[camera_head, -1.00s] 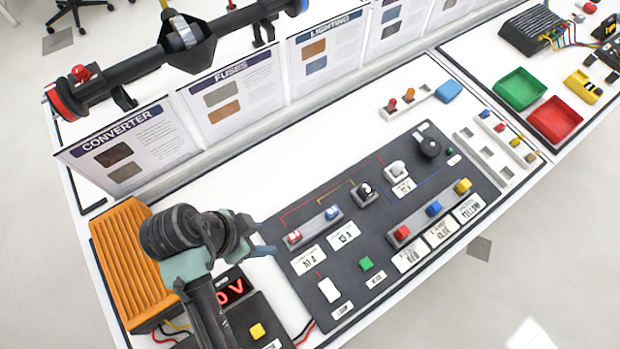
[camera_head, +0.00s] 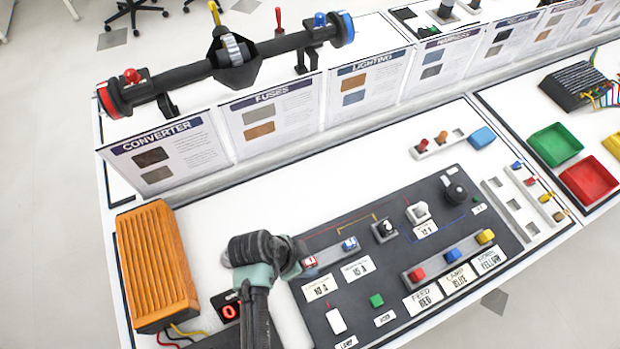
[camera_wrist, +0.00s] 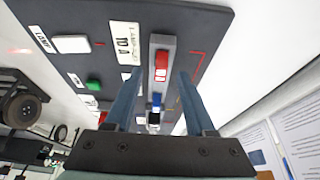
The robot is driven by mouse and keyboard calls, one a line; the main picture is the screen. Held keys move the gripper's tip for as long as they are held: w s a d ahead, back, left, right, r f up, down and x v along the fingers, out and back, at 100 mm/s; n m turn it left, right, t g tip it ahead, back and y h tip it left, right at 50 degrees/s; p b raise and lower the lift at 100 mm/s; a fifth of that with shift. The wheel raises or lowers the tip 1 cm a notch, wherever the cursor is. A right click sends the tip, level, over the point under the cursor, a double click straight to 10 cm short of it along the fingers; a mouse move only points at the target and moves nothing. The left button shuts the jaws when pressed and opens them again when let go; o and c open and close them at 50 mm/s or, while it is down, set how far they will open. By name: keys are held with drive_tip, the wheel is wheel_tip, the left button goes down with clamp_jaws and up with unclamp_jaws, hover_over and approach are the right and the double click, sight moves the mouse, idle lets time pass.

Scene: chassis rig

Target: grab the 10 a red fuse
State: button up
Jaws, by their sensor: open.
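The red fuse (camera_head: 309,262), with a white mark, sits in the left end of a grey holder on the dark panel, behind the "10 A" label (camera_head: 320,287). In the wrist view the red fuse (camera_wrist: 162,66) shows between the two finger lines. My gripper (camera_head: 292,266) is beside the fuse in the head view, and its fingers partly hide one another there. In the wrist view my gripper (camera_wrist: 159,78) is open, with a blue finger on each side of the holder. I cannot tell how far above the fuse the tips are.
A blue fuse (camera_head: 349,243) sits in the same holder, to the right. A black knob (camera_head: 384,229) and a white switch (camera_head: 335,320) stand on the panel (camera_head: 440,225). An orange ribbed converter (camera_head: 157,265) is on the left.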

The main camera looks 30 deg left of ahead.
drive_tip(key=shift+x, duration=0.95)
clamp_jaws()
